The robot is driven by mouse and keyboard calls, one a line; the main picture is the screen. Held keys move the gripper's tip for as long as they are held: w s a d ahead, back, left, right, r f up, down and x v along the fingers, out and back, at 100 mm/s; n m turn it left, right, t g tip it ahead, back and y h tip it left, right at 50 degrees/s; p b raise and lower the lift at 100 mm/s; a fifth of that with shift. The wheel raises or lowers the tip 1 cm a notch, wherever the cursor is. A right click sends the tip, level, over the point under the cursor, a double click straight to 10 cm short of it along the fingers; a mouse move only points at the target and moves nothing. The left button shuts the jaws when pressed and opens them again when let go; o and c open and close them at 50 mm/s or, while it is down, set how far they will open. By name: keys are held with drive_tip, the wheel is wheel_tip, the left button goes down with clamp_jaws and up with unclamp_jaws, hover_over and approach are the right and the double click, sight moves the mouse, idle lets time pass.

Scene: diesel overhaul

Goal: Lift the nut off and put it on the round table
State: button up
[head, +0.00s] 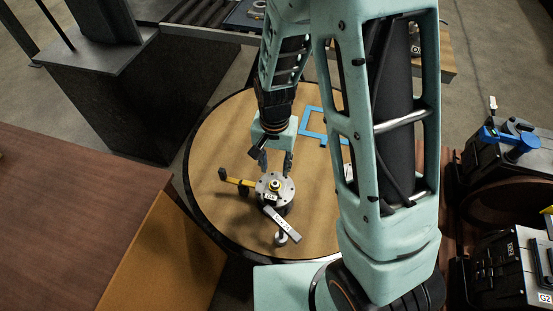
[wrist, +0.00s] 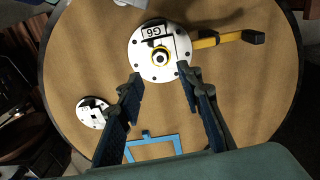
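A round pale flanged unit (head: 263,196) labelled G6 stands on the round wooden table (head: 220,135). At its centre is a small nut (head: 275,184) with a yellow ring around it; the nut also shows in the wrist view (wrist: 160,58). My gripper (head: 275,165) points down just beside and above the unit. In the wrist view my gripper (wrist: 160,75) has its two fingers wide apart with nothing between the tips. The nut lies just beyond the fingertips, roughly centred between them. I cannot tell the exact height of the tips above it.
A yellow handle with a black end (wrist: 225,37) sticks out beside the unit. A grey labelled bar (head: 283,225) extends from its front. A blue square frame (wrist: 155,147) and a smaller white disc (wrist: 91,111) lie on the table. Bare tabletop surrounds them. Dark machines (head: 510,160) stand right.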

sight(275, 185)
wheel_tip(275, 185, down, 8)
drive_tip(key=b, duration=0.6)
drive_tip(key=shift+f, duration=0.15)
drive_tip(key=shift+c, duration=0.2)
clamp_jaws()
